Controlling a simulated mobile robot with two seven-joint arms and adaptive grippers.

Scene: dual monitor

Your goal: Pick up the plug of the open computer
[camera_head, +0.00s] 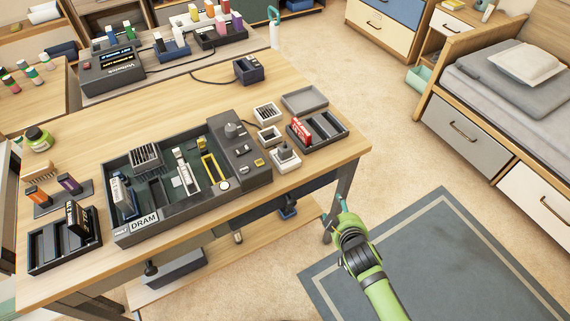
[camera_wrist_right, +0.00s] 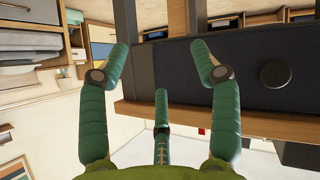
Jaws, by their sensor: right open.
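The open computer (camera_head: 237,181) is a dark case on the wooden table in the head view, with boards and slots inside and a "DRAM" label at its front. A black block (camera_head: 248,70) with a cable stands behind it; I cannot tell whether this is the computer's plug. A short dark cable (camera_head: 255,119) shows near the computer's back right. My right gripper (camera_head: 342,203) is open and empty, beside the table's right front leg and below the tabletop. In the right wrist view its fingers (camera_wrist_right: 161,58) are spread, with nothing between them. My left gripper is out of view.
Black trays (camera_head: 317,133) and small white parts lie right of the computer; another tray (camera_head: 65,243) is at the left. A lower shelf (camera_head: 215,262) runs under the table. A blue-grey rug (camera_head: 440,255) and clear floor lie to the right, before a bed.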

